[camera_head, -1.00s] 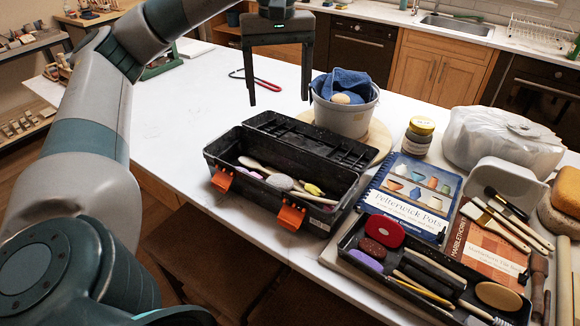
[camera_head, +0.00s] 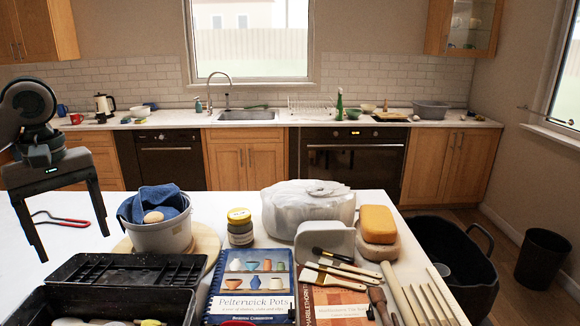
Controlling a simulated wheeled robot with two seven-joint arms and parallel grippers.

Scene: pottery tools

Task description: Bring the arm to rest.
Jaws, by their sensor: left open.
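My left gripper (camera_head: 72,246) hangs at the left of the picture, with its two dark fingers pointing down and spread wide apart. Nothing is between the fingers. It is above the white counter (camera_head: 22,262), left of the grey bucket (camera_head: 163,236) with a blue cloth and a sponge in it. A red-handled tool (camera_head: 66,221) lies on the counter and shows between the fingers. Part of my left arm (camera_head: 28,105) shows at the left edge. My right gripper is not in view.
An open black toolbox (camera_head: 130,270) is at the front left. A jar (camera_head: 240,230), a blue book (camera_head: 252,284), a bagged white lump (camera_head: 305,208), brushes (camera_head: 345,268) and sponges (camera_head: 378,223) crowd the counter to the right. A dark tub (camera_head: 440,255) stands beyond its right side.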

